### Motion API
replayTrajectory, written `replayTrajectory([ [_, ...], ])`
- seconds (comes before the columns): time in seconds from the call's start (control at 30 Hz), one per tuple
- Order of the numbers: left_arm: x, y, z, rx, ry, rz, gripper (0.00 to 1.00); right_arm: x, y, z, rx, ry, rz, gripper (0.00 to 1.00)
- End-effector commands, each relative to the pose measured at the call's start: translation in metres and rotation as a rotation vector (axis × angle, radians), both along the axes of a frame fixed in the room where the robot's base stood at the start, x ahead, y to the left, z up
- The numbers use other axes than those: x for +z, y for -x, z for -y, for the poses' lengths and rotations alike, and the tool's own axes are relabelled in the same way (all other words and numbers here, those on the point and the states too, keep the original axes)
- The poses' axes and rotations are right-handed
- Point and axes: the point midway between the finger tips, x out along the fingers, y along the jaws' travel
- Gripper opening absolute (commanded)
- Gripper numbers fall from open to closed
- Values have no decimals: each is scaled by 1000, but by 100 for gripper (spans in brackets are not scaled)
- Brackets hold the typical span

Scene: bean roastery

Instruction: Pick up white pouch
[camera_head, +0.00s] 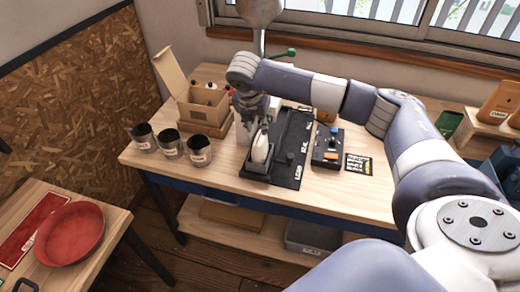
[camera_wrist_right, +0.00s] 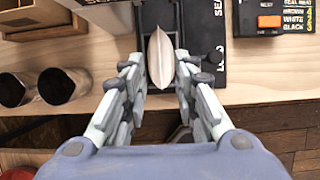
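The white pouch (camera_head: 260,148) stands upright in a dark holder (camera_head: 271,177) at the front of the black mat on the wooden table. In the right wrist view, the pouch (camera_wrist_right: 160,57) shows from above as a narrow pointed shape. My right gripper (camera_head: 255,118) is above and around the top of the pouch. In the wrist view, the right gripper (camera_wrist_right: 160,72) has a finger on each side of the pouch, with narrow gaps visible between fingers and pouch. It looks open. My left gripper is not in view.
Several dark labelled cups (camera_head: 199,149) stand left of the mat. An open cardboard box (camera_head: 202,101) is behind them. A black control box (camera_head: 327,147) sits to the right, beside a label card (camera_head: 358,164). A red bowl (camera_head: 70,234) rests on another table at left.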

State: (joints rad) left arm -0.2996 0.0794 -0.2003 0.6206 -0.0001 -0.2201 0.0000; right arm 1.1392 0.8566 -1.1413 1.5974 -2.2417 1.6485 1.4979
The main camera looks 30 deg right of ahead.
Motion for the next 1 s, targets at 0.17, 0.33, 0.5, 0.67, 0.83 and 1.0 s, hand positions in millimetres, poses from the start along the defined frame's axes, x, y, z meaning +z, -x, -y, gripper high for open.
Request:
replayTrajectory([
  [0.17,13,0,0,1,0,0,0,-9,-2,4,0,1,-4,28],
  [0.33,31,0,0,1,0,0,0,-28,-6,10,1,-1,-4,28],
  [0.5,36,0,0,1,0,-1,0,-48,-11,14,1,-1,-2,28],
  [0.67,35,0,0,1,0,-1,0,-51,-12,15,2,-2,0,28],
  [0.83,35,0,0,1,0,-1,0,-51,-12,15,2,-2,0,14],
  [1.0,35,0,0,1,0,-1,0,-51,-12,15,2,-2,0,0],
])
